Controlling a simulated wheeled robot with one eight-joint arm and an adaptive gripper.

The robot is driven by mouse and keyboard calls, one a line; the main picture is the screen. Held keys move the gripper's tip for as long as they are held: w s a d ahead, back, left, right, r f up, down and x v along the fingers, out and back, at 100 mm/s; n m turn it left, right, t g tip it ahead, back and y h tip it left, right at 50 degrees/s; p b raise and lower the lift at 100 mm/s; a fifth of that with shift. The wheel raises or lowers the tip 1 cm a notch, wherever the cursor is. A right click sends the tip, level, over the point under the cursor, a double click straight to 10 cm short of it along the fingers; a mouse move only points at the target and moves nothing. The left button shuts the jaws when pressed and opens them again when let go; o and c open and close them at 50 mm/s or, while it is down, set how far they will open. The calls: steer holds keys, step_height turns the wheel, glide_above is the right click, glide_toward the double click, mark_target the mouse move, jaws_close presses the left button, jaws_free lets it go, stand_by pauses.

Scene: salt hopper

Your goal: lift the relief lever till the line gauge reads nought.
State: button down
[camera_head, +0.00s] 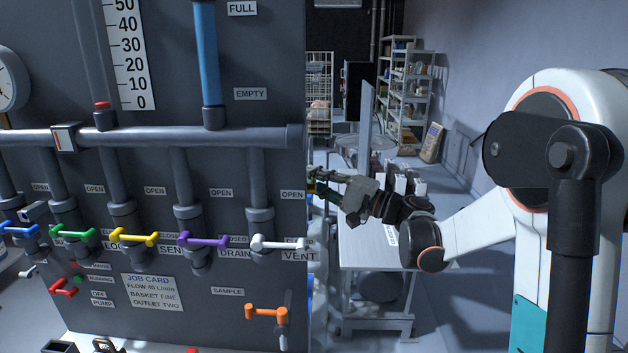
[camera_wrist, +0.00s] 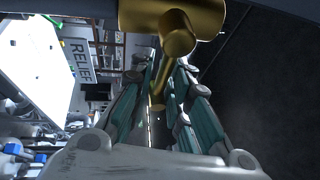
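A brass relief valve (camera_wrist: 165,12) is at the top of the wrist view, with a RELIEF label (camera_wrist: 82,62) to its left. Its brass lever (camera_wrist: 167,80) runs down between the two fingers of my gripper (camera_wrist: 164,75). The fingers stand apart, one on each side of the lever, with dark gaps visible; firm contact is not clear. In the head view my gripper (camera_head: 322,182) is at the panel's right edge, and the lever cannot be made out there. A round white gauge (camera_head: 8,80) is cut off at the left edge; its reading and name cannot be told.
The dark panel (camera_head: 215,262) carries a pipe and several coloured valve handles, including a white vent handle (camera_head: 278,243) and an orange sample handle (camera_head: 266,314). A metal table (camera_head: 378,256) stands right of the panel. Open floor lies beyond it.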

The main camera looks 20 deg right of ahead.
steer(key=shift+r, duration=0.1)
steer(key=shift+r+n+y+b, duration=0.15)
steer(key=shift+r+n+y, duration=0.25)
steer(key=shift+n, duration=0.45)
steer(key=shift+r+n+y+b, duration=0.2)
steer(key=shift+n+y, duration=0.3)
steer(key=shift+n, duration=0.35)
steer(key=c, duration=1.7)
jaws_free()
steer(key=shift+s, duration=0.1)
steer(key=v, duration=1.2)
steer(key=shift+r, duration=0.1)
